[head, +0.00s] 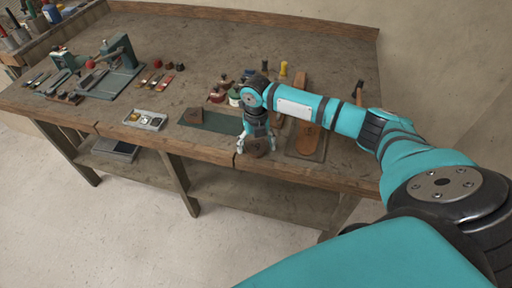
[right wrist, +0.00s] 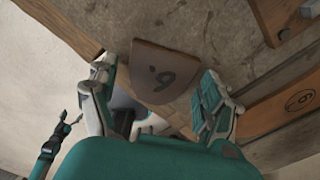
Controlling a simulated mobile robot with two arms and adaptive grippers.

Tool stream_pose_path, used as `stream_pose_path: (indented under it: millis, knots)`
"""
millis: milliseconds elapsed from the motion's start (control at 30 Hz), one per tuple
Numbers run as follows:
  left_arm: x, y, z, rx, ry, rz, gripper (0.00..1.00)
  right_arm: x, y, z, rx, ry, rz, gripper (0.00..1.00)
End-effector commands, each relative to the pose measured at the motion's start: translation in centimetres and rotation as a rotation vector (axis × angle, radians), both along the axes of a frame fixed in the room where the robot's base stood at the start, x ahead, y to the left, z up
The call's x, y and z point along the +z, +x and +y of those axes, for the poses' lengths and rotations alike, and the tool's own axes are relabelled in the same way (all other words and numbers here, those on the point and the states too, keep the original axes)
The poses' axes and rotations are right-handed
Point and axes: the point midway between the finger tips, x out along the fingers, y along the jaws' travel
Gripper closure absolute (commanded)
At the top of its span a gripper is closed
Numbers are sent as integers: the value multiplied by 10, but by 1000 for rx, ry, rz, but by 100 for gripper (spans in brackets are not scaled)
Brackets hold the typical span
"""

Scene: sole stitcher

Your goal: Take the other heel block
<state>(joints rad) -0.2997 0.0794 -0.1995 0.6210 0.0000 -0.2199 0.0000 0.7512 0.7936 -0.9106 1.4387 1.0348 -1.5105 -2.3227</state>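A brown heel block (head: 257,148) lies flat near the bench's front edge in the head view. Contact at the right finger is unclear. A small teal and dark part (right wrist: 60,135), seemingly my left gripper, shows low at left.
The green mat (head: 222,124) lies left of my right gripper. A metal tray (head: 146,120) with small parts is farther left. A brown sole-shaped piece (head: 305,138) lies on a board to the right. Jars (head: 234,98) stand behind. The bench's front middle has bare room.

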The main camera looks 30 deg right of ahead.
Motion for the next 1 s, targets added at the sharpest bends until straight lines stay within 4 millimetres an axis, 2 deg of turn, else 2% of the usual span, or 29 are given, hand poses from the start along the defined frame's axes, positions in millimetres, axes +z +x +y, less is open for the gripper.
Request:
stream_pose_path:
  millis: [33, 367, 733, 967, 1000]
  knots:
    - [0, 0, 0, 0, 1, 0, 16, 0, 0, 0, 0, 0, 0, 28]
    - [0, 0, 1, 0, 1, 0, 16, 1, 0, 0, 0, 0, -1, 69]
    - [-3, 0, 1, 0, 1, 0, 16, 7, 1, 0, -1, 1, -3, 69]
    - [-14, 0, 1, -1, 1, 1, 16, 34, 2, 0, 0, 1, -6, 69]
    - [-15, 0, 1, -1, 1, 1, 16, 35, -3, 5, 4, 2, 0, 69]
